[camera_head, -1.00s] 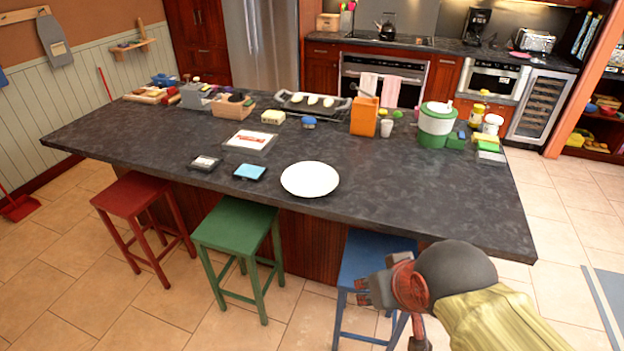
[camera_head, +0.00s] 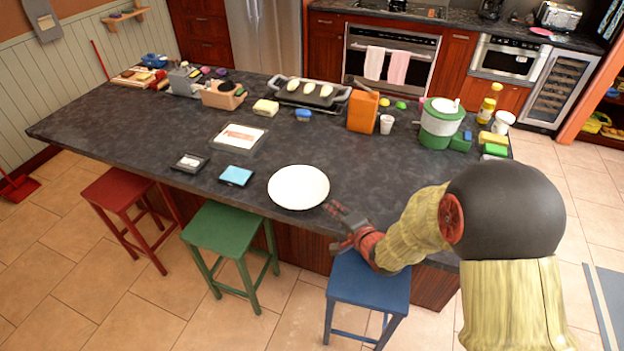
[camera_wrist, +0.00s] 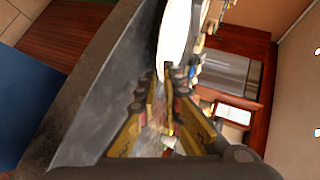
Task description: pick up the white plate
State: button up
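The round white plate (camera_head: 298,187) lies flat on the dark countertop (camera_head: 200,140), close to its front edge. In the wrist view the plate (camera_wrist: 174,38) shows just beyond the fingertips. My gripper (camera_head: 332,226) is at the counter's front edge, to the lower right of the plate in the head view. In the wrist view my gripper (camera_wrist: 157,78) is open, with a gap between its fingers and nothing clearly held. I cannot tell whether the plate's rim reaches between the fingertips.
A blue stool (camera_head: 368,283) stands beneath my arm, with a green stool (camera_head: 230,228) to its left. A light blue item (camera_head: 236,175) and a small dark tray (camera_head: 189,162) lie left of the plate.

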aim_at(319, 200)
jog(key=b+x, duration=0.1)
jog(key=x, duration=0.2)
jog(key=b+x, duration=0.1)
jog(key=x, duration=0.3)
jog(key=shift+a+f, duration=0.3)
jog(key=shift+w+a, duration=0.15)
jog(key=shift+w, duration=0.1)
grip_shut()
jog(key=shift+r, duration=0.1)
